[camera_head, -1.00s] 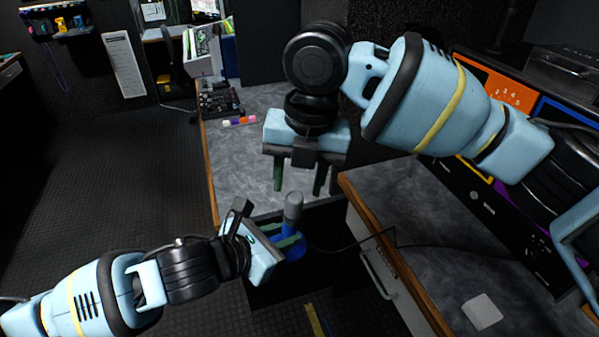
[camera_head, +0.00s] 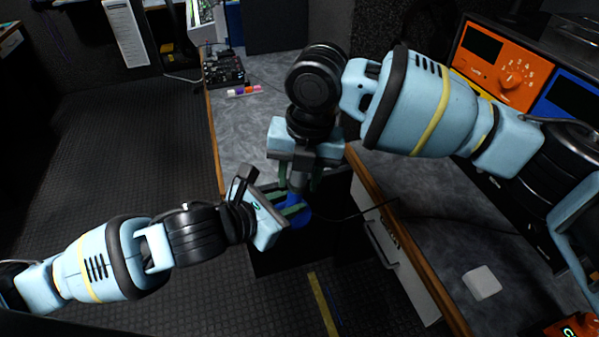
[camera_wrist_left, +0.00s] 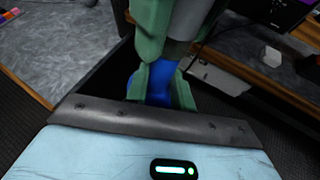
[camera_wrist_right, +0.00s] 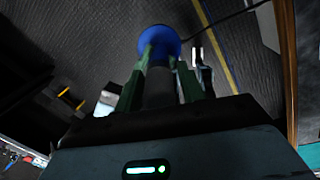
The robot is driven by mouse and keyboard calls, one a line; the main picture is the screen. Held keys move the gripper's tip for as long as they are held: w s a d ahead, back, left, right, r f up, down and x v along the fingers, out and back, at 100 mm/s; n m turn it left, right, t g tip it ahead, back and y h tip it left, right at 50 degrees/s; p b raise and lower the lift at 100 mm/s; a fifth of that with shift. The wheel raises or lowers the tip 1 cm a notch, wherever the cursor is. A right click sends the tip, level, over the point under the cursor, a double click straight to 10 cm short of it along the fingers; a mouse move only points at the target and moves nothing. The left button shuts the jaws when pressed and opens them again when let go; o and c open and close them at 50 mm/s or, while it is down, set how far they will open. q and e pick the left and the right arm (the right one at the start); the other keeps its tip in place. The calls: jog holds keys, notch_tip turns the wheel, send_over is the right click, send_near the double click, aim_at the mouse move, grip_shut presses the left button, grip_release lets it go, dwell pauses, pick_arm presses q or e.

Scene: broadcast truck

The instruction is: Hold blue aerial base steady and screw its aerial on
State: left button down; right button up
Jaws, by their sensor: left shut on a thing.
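The blue aerial base (camera_head: 299,217) is between the green fingers of my left gripper (camera_head: 291,212), which is shut on it. It also shows in the left wrist view (camera_wrist_left: 157,82) and in the right wrist view (camera_wrist_right: 160,41). The grey aerial part (camera_wrist_right: 160,88) stands up from the base, with no visible gap between them. My right gripper (camera_head: 298,184) points down from above, its green fingers on either side of the grey part. Whether these fingers touch it is unclear. The junction is partly hidden by the fingers.
A thin black cable (camera_head: 350,216) runs right from the base to the wooden-edged counter (camera_head: 430,225). A dark open box or recess (camera_head: 275,257) lies under the grippers. A grey worktop (camera_head: 245,125) with small coloured blocks is behind. Dark floor is free at left.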

grip_shut()
jog(key=m, duration=1.5)
jog(key=shift+f+m, duration=0.1)
jog(key=shift+m, duration=0.2)
jog(key=m, duration=1.3)
jog(key=shift+a, duration=0.1)
jog(key=m, duration=0.5)
jog(key=shift+o, duration=1.4)
grip_release()
